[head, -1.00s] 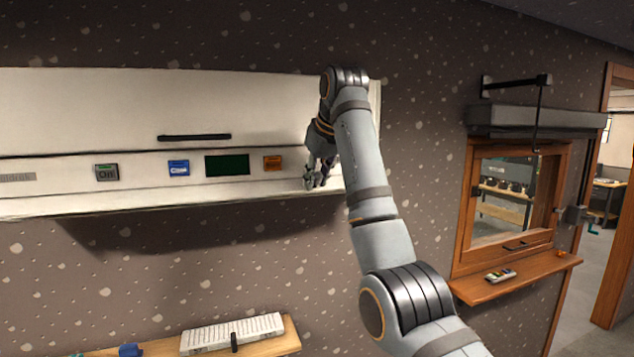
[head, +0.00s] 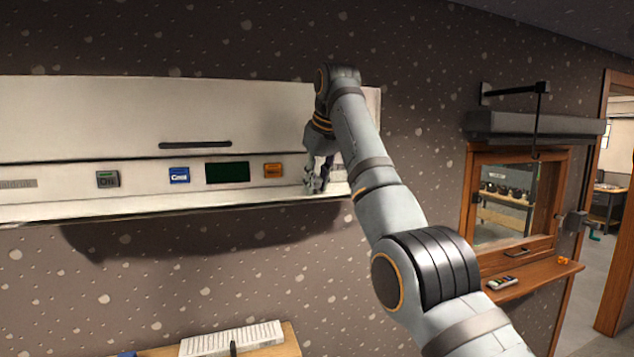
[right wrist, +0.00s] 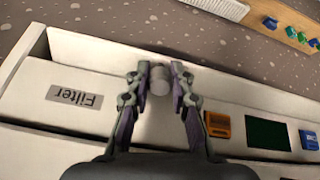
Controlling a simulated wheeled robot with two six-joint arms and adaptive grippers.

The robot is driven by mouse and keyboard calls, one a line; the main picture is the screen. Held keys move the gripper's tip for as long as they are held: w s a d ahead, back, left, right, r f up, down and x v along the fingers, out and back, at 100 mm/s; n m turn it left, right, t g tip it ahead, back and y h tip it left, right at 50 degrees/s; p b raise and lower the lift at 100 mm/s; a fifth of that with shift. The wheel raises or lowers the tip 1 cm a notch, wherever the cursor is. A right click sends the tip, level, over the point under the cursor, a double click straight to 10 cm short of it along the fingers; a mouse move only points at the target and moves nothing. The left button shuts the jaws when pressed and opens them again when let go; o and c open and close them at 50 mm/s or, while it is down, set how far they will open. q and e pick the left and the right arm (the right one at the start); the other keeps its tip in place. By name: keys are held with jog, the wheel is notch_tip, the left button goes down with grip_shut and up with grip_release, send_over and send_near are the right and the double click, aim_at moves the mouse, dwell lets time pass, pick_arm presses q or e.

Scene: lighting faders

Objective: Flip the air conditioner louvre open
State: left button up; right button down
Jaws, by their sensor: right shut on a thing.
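The white air conditioner (head: 90,115) hangs on the wall at the left of the head view. Its louvre (head: 120,208) is the long pale strip along the bottom front; it also shows in the right wrist view (right wrist: 235,105). I cannot tell how far it is tilted. My right gripper (head: 317,186) is at the right end of this strip. In the right wrist view its fingers (right wrist: 160,78) are closed around a short grey round knob (right wrist: 160,82) in front of the louvre. The fingers hide the knob in the head view. My left gripper is out of view.
The front has an On button (head: 107,179), a blue button (head: 179,175), a dark display (head: 227,172) and an orange button (head: 273,170). A Filter label (right wrist: 75,96) is beside my fingers. A wooden shelf (head: 290,342) is below; a window (head: 508,200) is right.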

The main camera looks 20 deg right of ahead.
jog(key=c, duration=1.2)
grip_release()
jog(key=shift+r, duration=0.1)
jog(key=shift+o, duration=0.2)
jog(key=shift+w, duration=0.1)
jog(key=shift+f, duration=0.2)
